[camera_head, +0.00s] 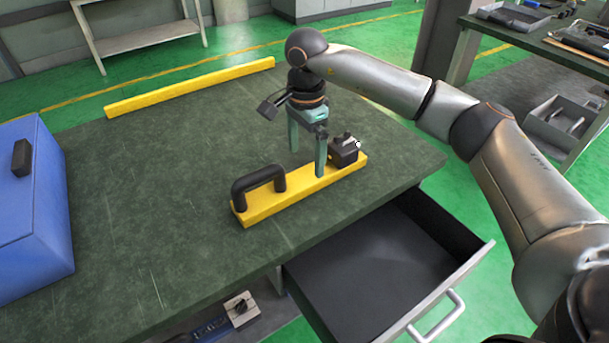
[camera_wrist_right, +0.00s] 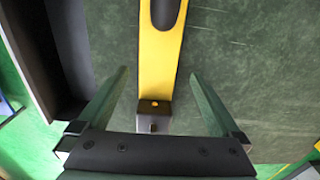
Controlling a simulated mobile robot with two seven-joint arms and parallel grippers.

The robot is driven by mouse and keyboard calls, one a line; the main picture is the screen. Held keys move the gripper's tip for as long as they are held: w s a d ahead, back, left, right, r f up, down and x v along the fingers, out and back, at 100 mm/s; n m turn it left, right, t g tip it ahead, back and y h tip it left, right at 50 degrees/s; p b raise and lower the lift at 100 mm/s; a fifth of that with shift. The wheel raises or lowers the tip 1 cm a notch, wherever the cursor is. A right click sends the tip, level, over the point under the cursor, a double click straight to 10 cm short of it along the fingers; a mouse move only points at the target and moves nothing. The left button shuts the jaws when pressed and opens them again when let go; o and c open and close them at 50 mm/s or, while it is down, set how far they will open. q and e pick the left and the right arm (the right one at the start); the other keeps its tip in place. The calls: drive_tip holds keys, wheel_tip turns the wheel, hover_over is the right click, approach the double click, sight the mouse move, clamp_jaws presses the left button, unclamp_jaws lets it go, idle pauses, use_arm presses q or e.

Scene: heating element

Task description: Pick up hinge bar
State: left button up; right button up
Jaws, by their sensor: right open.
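The hinge bar (camera_head: 299,190) looks to be the yellow bar lying near the table's front edge. It has a black arched handle (camera_head: 258,184) at its left end and a dark block (camera_head: 345,151) at its right end. My right gripper (camera_head: 307,162) is open and points down over the bar between handle and block. In the right wrist view the bar (camera_wrist_right: 157,75) runs between the spread fingers (camera_wrist_right: 158,73), with a gap on each side. How far the fingertips reach down beside the bar is hard to tell. My left gripper is not in view.
A longer yellow bar (camera_head: 190,88) lies along the table's far side. A blue box (camera_head: 35,230) stands at the left. An open, empty-looking drawer (camera_head: 375,265) sticks out below the front edge. The dark green tabletop (camera_head: 150,180) is clear between them.

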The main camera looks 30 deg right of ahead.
sight(305, 176)
drive_tip(key=shift+s+a+f, duration=0.1)
drive_tip(key=shift+f, duration=1.45)
drive_tip(key=shift+s+a+f, duration=0.1)
drive_tip(key=shift+f, duration=1.4)
drive_tip(key=c, duration=1.6)
drive_tip(key=shift+w+r, duration=0.1)
drive_tip(key=shift+r, duration=0.05)
